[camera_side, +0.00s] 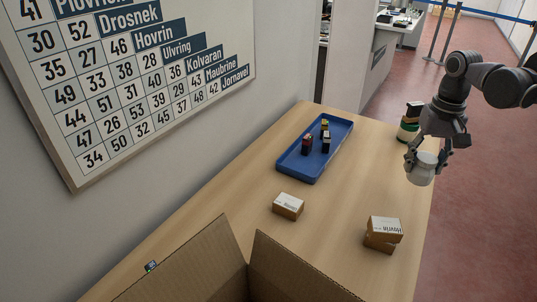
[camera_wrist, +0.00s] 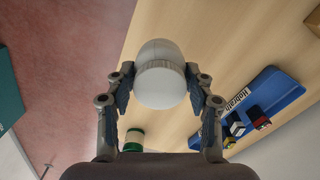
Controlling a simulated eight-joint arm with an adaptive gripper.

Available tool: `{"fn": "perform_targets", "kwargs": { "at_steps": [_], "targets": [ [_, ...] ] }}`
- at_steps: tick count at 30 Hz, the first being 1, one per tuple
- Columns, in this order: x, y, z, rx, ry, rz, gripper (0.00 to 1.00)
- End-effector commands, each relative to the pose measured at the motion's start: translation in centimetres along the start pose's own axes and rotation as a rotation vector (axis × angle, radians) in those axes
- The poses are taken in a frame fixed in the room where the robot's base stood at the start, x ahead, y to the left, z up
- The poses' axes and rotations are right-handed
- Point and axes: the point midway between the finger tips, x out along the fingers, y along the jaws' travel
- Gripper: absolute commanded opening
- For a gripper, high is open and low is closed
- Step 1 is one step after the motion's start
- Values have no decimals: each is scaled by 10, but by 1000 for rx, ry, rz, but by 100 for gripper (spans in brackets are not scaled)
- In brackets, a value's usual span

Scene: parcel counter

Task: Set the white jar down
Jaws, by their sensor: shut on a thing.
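The white jar (camera_side: 421,168) is between the fingers of my gripper (camera_side: 427,158), near the right edge of the counter in the side view. My gripper is shut on it. In the wrist view the white jar (camera_wrist: 160,84) shows a rounded body and a ribbed band, with a finger of my gripper (camera_wrist: 159,88) on each side. The jar appears to be above the counter (camera_side: 345,205), close to its edge; the exact gap under it is hard to tell.
A blue tray (camera_side: 286,172) with several small items stands at the back. Small cartons (camera_side: 288,206) and stacked boxes (camera_side: 383,234) sit nearer the front. A green-and-white container (camera_side: 407,132) with a dark item above stands behind my gripper. An open cardboard box (camera_side: 200,272) fills the front.

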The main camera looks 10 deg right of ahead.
Motion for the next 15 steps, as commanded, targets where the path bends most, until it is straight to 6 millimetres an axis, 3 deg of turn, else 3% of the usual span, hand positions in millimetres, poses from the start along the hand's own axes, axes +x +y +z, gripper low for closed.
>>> {"fn": "perform_targets", "kwargs": {
  "at_steps": [10, 15],
  "targets": [
    [3, 4, -10, -77, 0, 0, 18],
    [0, -16, -15, -109, 0, 0, 18]
  ]
}}
